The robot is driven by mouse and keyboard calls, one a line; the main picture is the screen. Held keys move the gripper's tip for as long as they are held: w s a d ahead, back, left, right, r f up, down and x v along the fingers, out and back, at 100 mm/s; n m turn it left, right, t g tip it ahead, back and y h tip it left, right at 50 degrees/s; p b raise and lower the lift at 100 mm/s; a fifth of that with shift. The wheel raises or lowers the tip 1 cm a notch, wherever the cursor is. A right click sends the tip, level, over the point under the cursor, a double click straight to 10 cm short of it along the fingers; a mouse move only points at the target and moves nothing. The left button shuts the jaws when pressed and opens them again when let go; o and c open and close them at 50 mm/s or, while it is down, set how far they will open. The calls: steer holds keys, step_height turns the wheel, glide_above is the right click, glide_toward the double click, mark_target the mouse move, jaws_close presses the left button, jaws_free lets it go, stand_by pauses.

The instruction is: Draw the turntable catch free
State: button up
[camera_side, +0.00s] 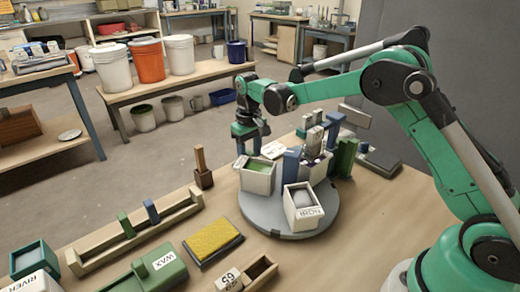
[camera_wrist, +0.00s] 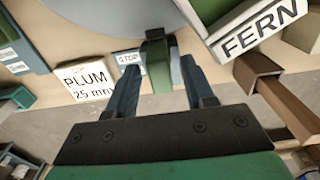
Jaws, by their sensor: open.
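The turntable (camera_side: 262,213) is a grey disc on the table, with bins on it; its edge shows at the top of the wrist view (camera_wrist: 130,10). A green block with a dark upper part (camera_wrist: 158,72), apparently the catch, stands by the disc's edge, beside a "STOP" label (camera_wrist: 130,57). My gripper (camera_side: 248,150) is low at the turntable's far left side. In the wrist view its blue fingers (camera_wrist: 159,64) are open, one on each side of the green block, with gaps showing. The block is hidden in the side view.
A "FERN" bin (camera_wrist: 262,30), also in the side view (camera_side: 258,180), stands close to my gripper. An "IRON" bin (camera_side: 303,222) and upright blue and green blocks (camera_side: 345,157) are on the right.

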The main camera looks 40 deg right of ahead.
jaws_close()
steer(key=shift+w, duration=0.9)
steer(key=shift+o, duration=0.2)
jaws_free()
steer(key=shift+r, duration=0.1)
